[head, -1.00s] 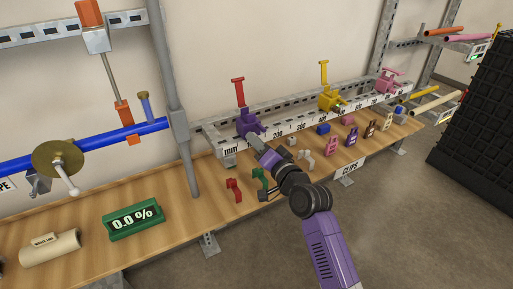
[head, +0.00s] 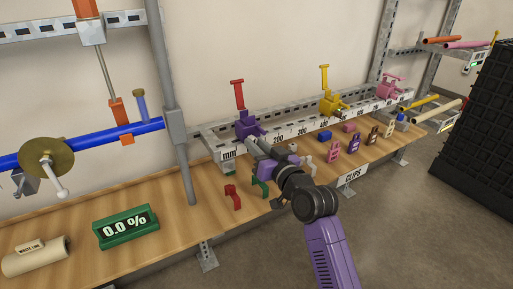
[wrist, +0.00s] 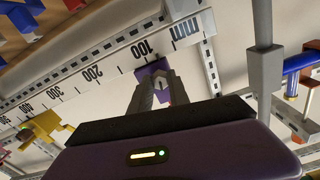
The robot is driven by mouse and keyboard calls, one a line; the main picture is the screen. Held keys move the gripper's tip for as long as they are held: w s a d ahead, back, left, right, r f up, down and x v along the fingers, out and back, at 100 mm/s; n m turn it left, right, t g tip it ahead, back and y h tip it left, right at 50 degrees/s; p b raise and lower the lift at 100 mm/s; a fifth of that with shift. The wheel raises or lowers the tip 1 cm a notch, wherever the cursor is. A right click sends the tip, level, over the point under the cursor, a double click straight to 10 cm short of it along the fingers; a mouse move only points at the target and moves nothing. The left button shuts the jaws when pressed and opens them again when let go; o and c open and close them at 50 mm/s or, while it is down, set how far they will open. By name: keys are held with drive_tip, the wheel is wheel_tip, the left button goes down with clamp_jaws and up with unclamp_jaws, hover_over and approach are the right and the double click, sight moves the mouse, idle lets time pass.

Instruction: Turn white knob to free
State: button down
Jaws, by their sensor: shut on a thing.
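A purple clamp (head: 246,126) with a raised red lever (head: 238,95) stands near the left end of the white ruled rail. My gripper (head: 251,141) reaches up to its front from the lower right. In the wrist view, the two grey fingers of my gripper (wrist: 158,77) are closed around a small pale piece, seemingly the white knob (wrist: 158,83), in front of the purple clamp (wrist: 152,68). The fingers hide most of the knob, so its turn position cannot be read. In the head view my gripper covers the knob.
A yellow clamp (head: 332,104) and a pink clamp (head: 390,87) stand farther right along the rail (head: 290,131). Red and green clips (head: 232,197) lie on the wooden bench below. A grey post (head: 178,125) rises left of my gripper. A blue pipe (head: 85,140) runs beyond it.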

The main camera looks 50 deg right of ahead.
drive_tip(key=shift+f, duration=0.2)
idle(0.3)
drive_tip(key=c, duration=1.2)
unclamp_jaws()
drive_tip(key=shift+r, duration=0.1)
drive_tip(key=shift+c, duration=0.2)
drive_tip(key=v, duration=0.7)
drive_tip(key=shift+s, duration=0.4)
drive_tip(key=shift+a+r, duration=0.1)
